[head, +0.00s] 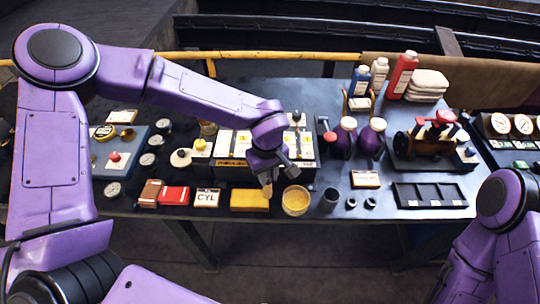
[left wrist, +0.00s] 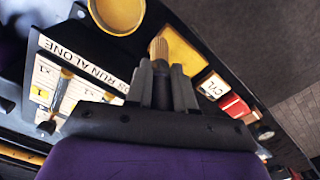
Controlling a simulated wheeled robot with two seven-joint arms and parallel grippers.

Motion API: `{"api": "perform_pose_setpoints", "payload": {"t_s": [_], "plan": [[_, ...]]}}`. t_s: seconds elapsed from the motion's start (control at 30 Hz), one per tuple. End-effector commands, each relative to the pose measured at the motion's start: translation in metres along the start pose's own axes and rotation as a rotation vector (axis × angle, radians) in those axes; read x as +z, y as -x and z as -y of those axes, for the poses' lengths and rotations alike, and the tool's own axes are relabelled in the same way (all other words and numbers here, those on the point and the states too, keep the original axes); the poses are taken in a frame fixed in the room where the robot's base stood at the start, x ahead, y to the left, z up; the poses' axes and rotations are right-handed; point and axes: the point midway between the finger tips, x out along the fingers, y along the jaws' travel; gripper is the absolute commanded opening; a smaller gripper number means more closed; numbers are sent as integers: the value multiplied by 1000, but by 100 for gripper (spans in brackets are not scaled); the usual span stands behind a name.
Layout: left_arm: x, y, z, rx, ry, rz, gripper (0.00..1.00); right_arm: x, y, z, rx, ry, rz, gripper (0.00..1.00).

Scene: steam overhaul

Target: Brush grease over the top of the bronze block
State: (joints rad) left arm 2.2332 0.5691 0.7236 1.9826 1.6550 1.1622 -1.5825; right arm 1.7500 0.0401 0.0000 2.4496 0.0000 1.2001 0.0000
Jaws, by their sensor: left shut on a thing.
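The bronze block (head: 249,201) is a yellow bar lying flat near the front edge of the bench; it also shows in the left wrist view (left wrist: 186,52). My left gripper (head: 266,176) is shut on a brush and points down over the block's right end. The brush (head: 267,190) also shows in the left wrist view (left wrist: 158,47), its tip beside or over the block's end; I cannot tell whether it touches. A round tin of yellow grease (head: 296,200) stands just right of the block. My right gripper is not in view.
A card marked CYL (head: 207,198) and a red box (head: 173,196) lie left of the block. A dark cup (head: 330,199) stands right of the tin. A labelled rack (head: 235,172) is behind the block. A black sectioned tray (head: 430,195) lies at right.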

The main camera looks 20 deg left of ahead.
Motion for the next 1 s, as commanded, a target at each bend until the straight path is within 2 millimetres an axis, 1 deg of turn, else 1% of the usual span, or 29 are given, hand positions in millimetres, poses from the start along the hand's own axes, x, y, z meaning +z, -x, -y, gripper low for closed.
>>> {"api": "perform_pose_setpoints", "payload": {"t_s": [0.03, 0.4, 0.6, 1.0], "plan": [[0, 6, 0, 3, 1, -1, 0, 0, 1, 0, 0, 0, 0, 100], [-1, 39, 1, 3, 3, -2, 0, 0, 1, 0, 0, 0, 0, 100], [-1, 52, 2, 1, 5, -1, 0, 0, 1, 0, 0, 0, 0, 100], [-1, 54, 2, 1, 5, 0, 0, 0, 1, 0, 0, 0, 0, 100]]}}
